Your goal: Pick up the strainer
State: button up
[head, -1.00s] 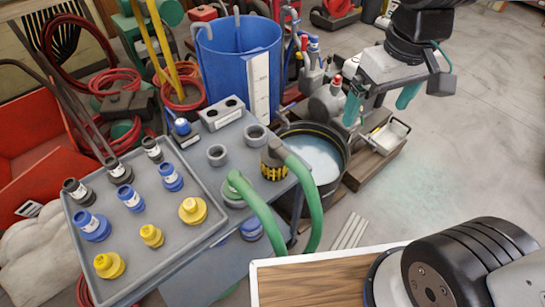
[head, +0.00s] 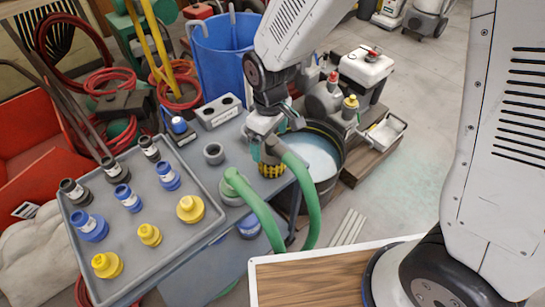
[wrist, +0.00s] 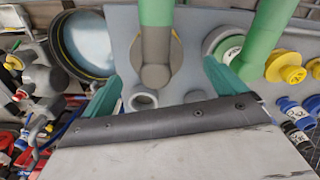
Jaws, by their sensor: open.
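A yellow-and-black slotted basket, which looks like the strainer (head: 271,171), sits at the end of a green hose with a grey-brown cuff, at the right edge of the grey cart. In the wrist view a yellow rim of the strainer (wrist: 177,52) shows around the cuff. My gripper (head: 268,124) is just above the cuff in the head view and partly covers it. In the wrist view my gripper (wrist: 160,78) has its two teal fingers wide apart, one to each side of the hose end. Nothing is between them that they visibly touch.
A grey tray (head: 187,239) with several black, blue and yellow fittings covers the cart's left.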

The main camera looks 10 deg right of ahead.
aim_at(274, 156)
jog(key=f, duration=0.4)
jog(key=shift+d+f, duration=0.3)
jog(key=shift+d, duration=0.05)
jog(key=c, duration=1.3)
jog(key=shift+r, duration=0.15)
